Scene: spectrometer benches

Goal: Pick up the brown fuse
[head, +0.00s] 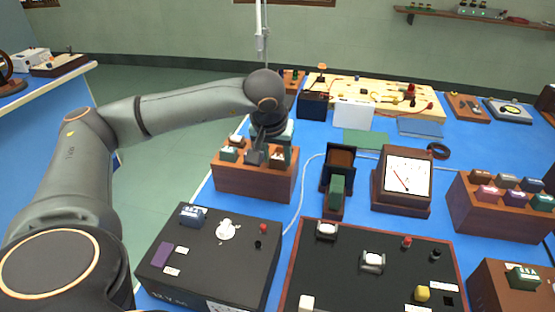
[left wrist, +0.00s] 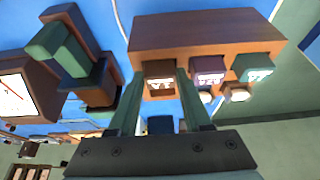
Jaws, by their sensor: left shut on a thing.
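My left gripper (head: 270,150) is at the wooden fuse rack (head: 252,185) left of the bench's middle. In the left wrist view, its two dark green fingers (left wrist: 158,98) are shut on the brown fuse (left wrist: 160,84), one on each side. The fuse has a pale label and is still at the rack (left wrist: 205,30); whether it is seated or lifted a little I cannot tell. In the head view the brown fuse (head: 278,157) is partly hidden by the fingers. Beside it are a purple fuse (left wrist: 208,76) and a teal fuse (left wrist: 253,68). My right gripper is not in view.
A black instrument box (head: 210,255) and a black panel (head: 370,265) stand in front of the rack. A dark holder with a green block (head: 337,190) and a meter (head: 405,175) stand to its right. Another fuse rack (head: 500,208) is at far right.

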